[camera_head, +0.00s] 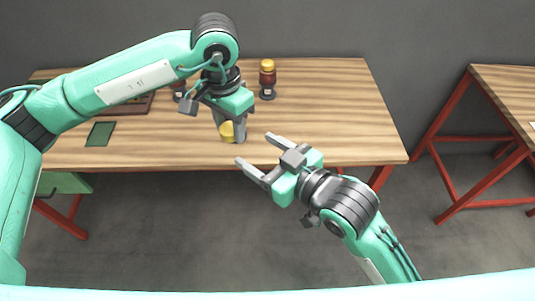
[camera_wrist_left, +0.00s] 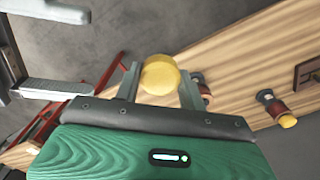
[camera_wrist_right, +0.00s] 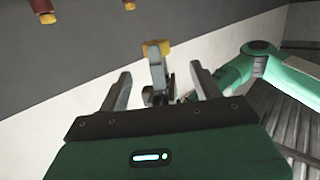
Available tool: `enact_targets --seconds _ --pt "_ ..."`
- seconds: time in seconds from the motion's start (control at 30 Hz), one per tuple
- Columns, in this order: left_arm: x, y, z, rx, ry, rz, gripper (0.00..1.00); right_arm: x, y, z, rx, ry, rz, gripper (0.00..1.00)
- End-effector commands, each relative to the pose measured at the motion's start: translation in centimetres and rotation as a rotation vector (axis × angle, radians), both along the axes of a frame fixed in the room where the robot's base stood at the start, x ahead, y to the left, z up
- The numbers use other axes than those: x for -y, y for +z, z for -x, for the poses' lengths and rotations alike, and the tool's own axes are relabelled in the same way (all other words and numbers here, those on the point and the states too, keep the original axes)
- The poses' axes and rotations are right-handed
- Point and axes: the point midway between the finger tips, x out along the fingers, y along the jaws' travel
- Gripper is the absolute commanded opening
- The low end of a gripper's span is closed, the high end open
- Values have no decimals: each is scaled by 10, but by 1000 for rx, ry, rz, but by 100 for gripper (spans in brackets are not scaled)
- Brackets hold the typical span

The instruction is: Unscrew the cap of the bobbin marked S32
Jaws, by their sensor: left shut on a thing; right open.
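My left gripper (camera_head: 233,131) points down over the front of the table, shut on a yellow rounded piece (camera_head: 227,132) like a bobbin cap. In the left wrist view the yellow piece (camera_wrist_left: 160,75) sits between the fingertips; whether a bobbin body is attached is hidden. My right gripper (camera_head: 253,154) is open and empty, to the right of the left gripper and apart from it. A dark red bobbin (camera_head: 267,78) with a yellow cap stands upright at the back of the table. Another dark red bobbin (camera_head: 179,90) is partly hidden by my left arm. I cannot read any S32 mark.
The wooden table (camera_head: 330,110) is clear on its right side. A dark green pad (camera_head: 100,134) lies at its left front, and a brown tray (camera_head: 135,104) lies behind my left arm. A second red-legged table (camera_head: 505,85) stands at the right.

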Motion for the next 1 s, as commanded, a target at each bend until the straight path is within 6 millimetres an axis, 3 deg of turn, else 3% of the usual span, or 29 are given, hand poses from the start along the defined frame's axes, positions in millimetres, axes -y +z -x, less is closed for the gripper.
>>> enact_targets --seconds 0.5,1.0 --pt "0 0 0 0 0 0 13 -63 -14 -64 -1 -1 0 66" --pt "0 0 0 0 0 0 13 -74 -16 -75 0 -1 0 66"
